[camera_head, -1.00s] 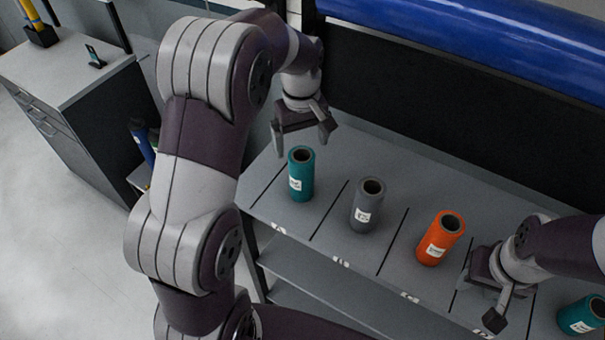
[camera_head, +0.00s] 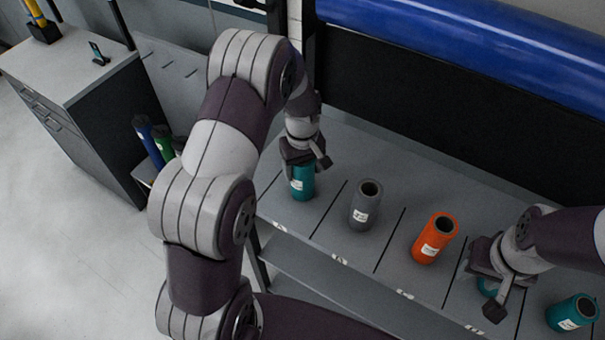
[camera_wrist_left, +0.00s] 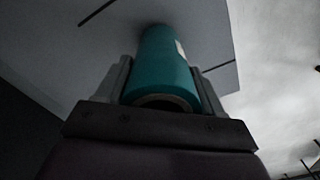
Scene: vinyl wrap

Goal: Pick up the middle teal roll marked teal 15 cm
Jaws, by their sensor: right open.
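The third teal roll (camera_head: 573,313) stands at the far right. The label print is too small to read.
A grey roll (camera_head: 365,206) and an orange roll (camera_head: 435,238) stand between my two grippers. Dark lines divide the shelf into slots. A large blue roll (camera_head: 470,40) hangs behind, above a dark panel. A cabinet (camera_head: 75,75) stands at the left.

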